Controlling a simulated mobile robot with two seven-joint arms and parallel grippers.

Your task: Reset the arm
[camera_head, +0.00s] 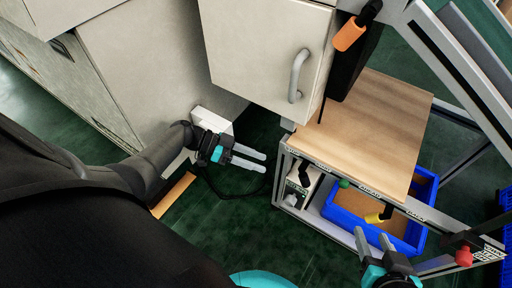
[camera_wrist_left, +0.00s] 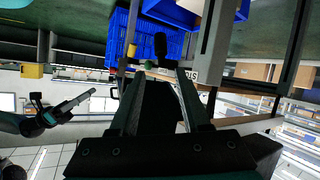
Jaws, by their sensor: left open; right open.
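My left arm comes in from the left in the head view. Its black and teal left gripper (camera_head: 262,162) is open and empty, over the dark green floor, left of the workbench. In the left wrist view the two fingers of the left gripper (camera_wrist_left: 165,76) stand apart with nothing between them. My right gripper (camera_head: 371,238) is open at the bottom right of the head view, in front of the blue bin. No object shows between its fingers. An arm with a grey-fingered gripper, apparently my right one, also shows at the left of the left wrist view (camera_wrist_left: 78,104).
A workbench with a wooden top (camera_head: 375,125) stands at the right, with a blue bin (camera_head: 345,219) below it. A white cabinet door with a grey handle (camera_head: 297,75) hangs above. An orange-handled tool (camera_head: 349,34) is at the top. Green floor (camera_head: 250,225) lies clear between.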

